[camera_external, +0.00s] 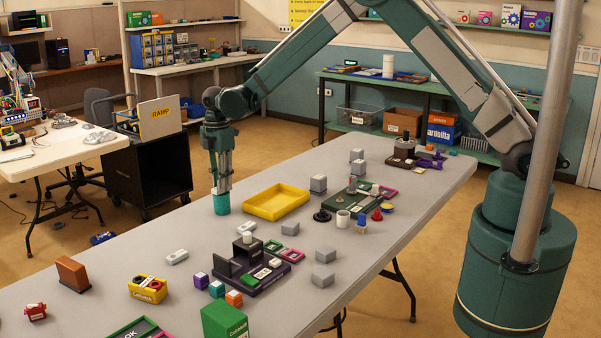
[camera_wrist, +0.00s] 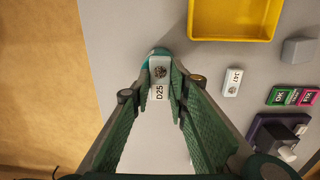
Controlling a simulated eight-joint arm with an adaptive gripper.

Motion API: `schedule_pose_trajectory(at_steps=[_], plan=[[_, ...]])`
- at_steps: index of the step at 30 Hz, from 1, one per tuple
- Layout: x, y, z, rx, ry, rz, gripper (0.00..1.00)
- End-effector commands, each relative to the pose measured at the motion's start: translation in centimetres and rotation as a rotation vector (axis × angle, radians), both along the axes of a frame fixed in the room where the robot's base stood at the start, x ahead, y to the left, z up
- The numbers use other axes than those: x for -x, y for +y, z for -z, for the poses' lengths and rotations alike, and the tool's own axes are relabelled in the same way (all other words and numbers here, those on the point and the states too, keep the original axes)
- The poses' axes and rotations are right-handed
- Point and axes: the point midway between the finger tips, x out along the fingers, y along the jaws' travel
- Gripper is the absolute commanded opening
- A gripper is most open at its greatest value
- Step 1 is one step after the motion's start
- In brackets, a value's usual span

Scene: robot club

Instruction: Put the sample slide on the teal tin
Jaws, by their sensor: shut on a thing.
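My gripper (camera_external: 221,192) points down and is shut on the sample slide (camera_wrist: 158,83), a small pale block marked D25 with a dark round spot. In the wrist view the slide sits between the green fingertips. The teal tin (camera_external: 222,204) stands on the table directly under my gripper; its rounded edge (camera_wrist: 156,52) shows behind the slide in the wrist view. The slide cannot be made out in the external view. Whether the slide touches the tin's top or hangs just above it, I cannot tell.
A yellow tray (camera_external: 276,202) lies close to the right of the tin. Another pale slide marked J47 (camera_wrist: 233,83) lies on the table near it. A dark purple stand (camera_external: 250,272) and grey blocks stand nearer the camera. Bare table lies around the tin's left side.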

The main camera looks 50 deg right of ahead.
Motion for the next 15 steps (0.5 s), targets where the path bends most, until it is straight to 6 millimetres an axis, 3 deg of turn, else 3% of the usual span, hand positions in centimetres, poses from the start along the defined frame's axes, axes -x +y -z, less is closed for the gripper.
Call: schedule_pose_trajectory(at_steps=[7,8,11,15], plan=[[0.00,0.00,0.36,0.000,0.000,0.000,0.07],[0.00,0.00,0.37,0.000,0.000,0.000,0.19],[0.00,0.00,0.28,0.000,0.000,0.000,0.32],[0.00,0.00,0.27,0.000,0.000,0.000,0.33]])
